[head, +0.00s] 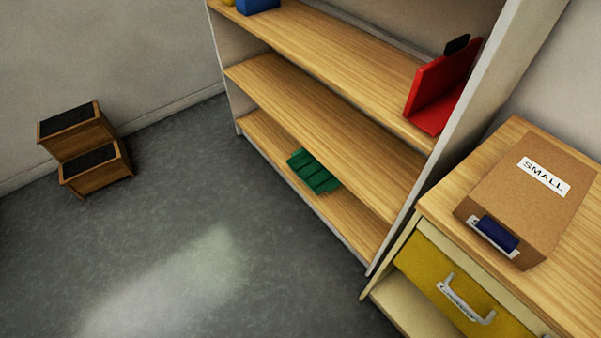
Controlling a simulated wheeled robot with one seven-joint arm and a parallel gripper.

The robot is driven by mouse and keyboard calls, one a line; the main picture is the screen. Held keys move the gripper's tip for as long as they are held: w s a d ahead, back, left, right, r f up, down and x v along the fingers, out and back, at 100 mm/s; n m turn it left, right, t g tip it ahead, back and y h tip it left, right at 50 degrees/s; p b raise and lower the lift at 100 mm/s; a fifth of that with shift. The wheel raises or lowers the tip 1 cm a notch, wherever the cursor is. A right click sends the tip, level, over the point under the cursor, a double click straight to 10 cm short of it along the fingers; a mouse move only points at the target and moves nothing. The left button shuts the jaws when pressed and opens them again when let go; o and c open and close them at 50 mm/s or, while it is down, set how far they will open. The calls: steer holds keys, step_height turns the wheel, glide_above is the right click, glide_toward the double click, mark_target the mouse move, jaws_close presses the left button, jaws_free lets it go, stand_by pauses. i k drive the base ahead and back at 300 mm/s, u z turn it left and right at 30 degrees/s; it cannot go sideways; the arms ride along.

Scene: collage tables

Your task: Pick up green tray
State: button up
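A green tray (313,171) with ridges or compartments lies on the lowest shelf board of a wooden shelf unit, near its front edge. Its far part is partly covered by the middle board above it. My gripper is not in view, so I cannot see whether it is open or shut.
The shelf unit (325,107) holds a red bookend-like object (440,88) and a blue object (258,4) higher up. A cabinet (430,215) with a cardboard box (530,195) stands at right. A step stool (84,150) is at left. The floor (200,220) before the shelf is clear.

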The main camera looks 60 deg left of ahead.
mark_target(318, 179)
steer(key=u, duration=3.2)
steer(key=k, duration=0.95)
steer(key=z, duration=1)
steer(key=i, duration=1)
